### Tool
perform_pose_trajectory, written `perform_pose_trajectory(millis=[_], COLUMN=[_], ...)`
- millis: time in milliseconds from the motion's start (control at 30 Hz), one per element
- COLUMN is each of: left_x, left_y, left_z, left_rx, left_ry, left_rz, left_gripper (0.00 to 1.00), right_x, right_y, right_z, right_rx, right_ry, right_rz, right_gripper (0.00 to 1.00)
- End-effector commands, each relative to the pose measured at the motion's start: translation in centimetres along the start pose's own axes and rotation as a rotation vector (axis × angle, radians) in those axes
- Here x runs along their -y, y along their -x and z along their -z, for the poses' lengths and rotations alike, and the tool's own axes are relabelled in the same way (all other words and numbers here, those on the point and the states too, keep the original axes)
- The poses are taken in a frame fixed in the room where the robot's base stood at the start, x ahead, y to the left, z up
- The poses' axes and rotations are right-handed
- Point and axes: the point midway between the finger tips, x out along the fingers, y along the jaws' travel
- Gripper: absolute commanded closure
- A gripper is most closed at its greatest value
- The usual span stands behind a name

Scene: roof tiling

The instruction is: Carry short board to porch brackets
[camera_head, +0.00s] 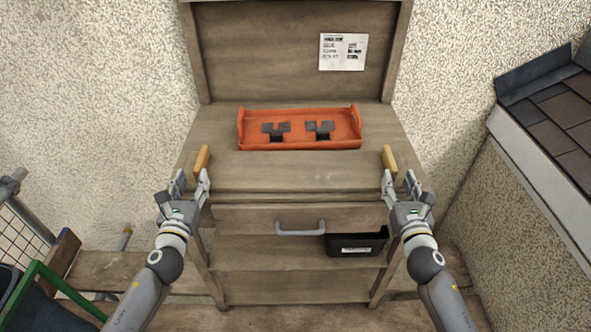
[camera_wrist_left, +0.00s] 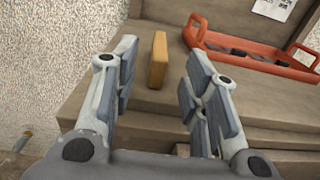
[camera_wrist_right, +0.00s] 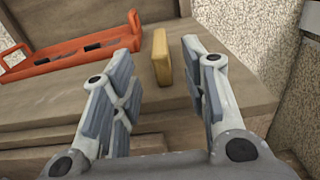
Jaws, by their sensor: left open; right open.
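No separate short board stands out clearly; a wooden surface with a front edge (camera_head: 295,184) spans between two upright yellow blocks, and I cannot tell whether it is a loose board or the bench top. The left yellow block (camera_head: 202,158) also shows in the left wrist view (camera_wrist_left: 158,60), and the right yellow block (camera_head: 389,158) in the right wrist view (camera_wrist_right: 162,56). My left gripper (camera_head: 190,180) is open and empty, just in front of the left block. My right gripper (camera_head: 400,180) is open and empty, just in front of the right block. No porch brackets are recognisable.
An orange tray (camera_head: 243,142) with dark metal pieces sits on the bench behind the blocks. Below are a drawer with a grey handle (camera_head: 300,230) and a black bin (camera_head: 357,243) on the shelf. A tiled roof section (camera_head: 555,130) stands at the right, a green-edged container (camera_head: 35,275) at the left.

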Motion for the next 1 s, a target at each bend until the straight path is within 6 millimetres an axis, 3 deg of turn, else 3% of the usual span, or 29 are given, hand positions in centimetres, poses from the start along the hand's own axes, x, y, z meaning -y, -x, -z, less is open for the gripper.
perform_pose_trajectory(millis=[300, 500, 1000], left_x=[0.0, 0.0, 0.0], left_y=[-5.7, -8.1, -9.1], left_z=[-0.1, -0.1, 0.0], left_rx=[0.002, 0.001, 0.000], left_ry=[0.003, 0.002, 0.001], left_rz=[-0.002, -0.001, 0.000], left_gripper=[0.59, 0.59, 0.59], right_x=[0.0, 0.1, 0.0], right_y=[-5.7, -8.0, -9.1], right_z=[-0.1, -0.1, -0.1], right_rx=[0.001, 0.000, 0.000], right_ry=[-0.001, -0.002, 0.000], right_rz=[0.002, 0.002, 0.001], right_gripper=[0.59, 0.59, 0.59])
